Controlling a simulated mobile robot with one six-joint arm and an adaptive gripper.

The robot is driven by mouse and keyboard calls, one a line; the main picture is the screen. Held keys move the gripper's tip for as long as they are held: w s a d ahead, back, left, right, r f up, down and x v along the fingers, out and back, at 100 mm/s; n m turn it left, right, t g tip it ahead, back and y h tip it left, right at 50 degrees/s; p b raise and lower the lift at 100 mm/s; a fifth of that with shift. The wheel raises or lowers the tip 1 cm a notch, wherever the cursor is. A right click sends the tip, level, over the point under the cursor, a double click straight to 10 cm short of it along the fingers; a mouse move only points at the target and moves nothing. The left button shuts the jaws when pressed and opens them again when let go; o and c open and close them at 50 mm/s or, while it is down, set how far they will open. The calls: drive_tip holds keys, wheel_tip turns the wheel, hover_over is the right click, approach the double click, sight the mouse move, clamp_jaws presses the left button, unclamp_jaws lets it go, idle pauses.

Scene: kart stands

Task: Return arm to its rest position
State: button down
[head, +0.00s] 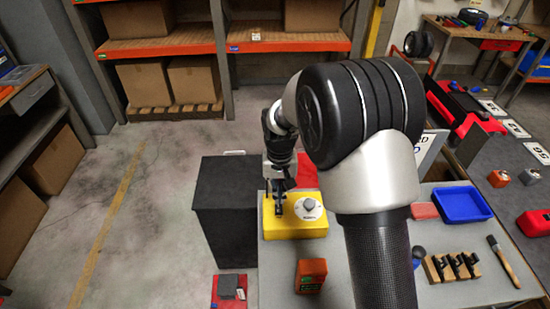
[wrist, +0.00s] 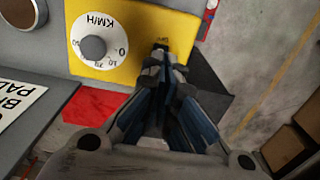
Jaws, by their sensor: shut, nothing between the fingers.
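My gripper (head: 279,208) points down over the left part of a yellow box (head: 290,232) on the grey table. In the wrist view its fingers (wrist: 163,68) are closed together and hold nothing. The fingertips are close to the yellow face (wrist: 140,22), by a small dark part with a label; I cannot tell whether they touch it. A white dial (head: 309,208) with a dark knob (wrist: 93,47), marked KM/H, sits beside the fingertips. My arm crosses the middle of the head view and hides part of the table.
A black bin (head: 225,220) stands left of the table (head: 345,285). On the table are an orange-red box (head: 311,275), a blue tray (head: 462,205), wooden blocks with dark parts (head: 451,267) and a brush (head: 502,260). Open floor (head: 150,215) lies at left.

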drive_tip(key=s+d+r+t+b, duration=0.1)
drive_tip(key=s+d+r, duration=0.2)
drive_tip(key=s+r, duration=0.35)
drive_tip(key=s+d+r+t, duration=0.1)
drive_tip(key=s+d+r, duration=0.25)
drive_tip(key=r, duration=0.55)
drive_tip(key=s+d+r+t, duration=0.1)
drive_tip(key=s+d, duration=0.1)
drive_tip(key=s, duration=0.7)
drive_tip(key=s+d+r+t+b, duration=0.1)
drive_tip(key=s+d+r, duration=0.1)
drive_tip(key=s, duration=0.7)
drive_tip(key=shift+t, duration=0.3)
drive_tip(key=shift+r, duration=0.1)
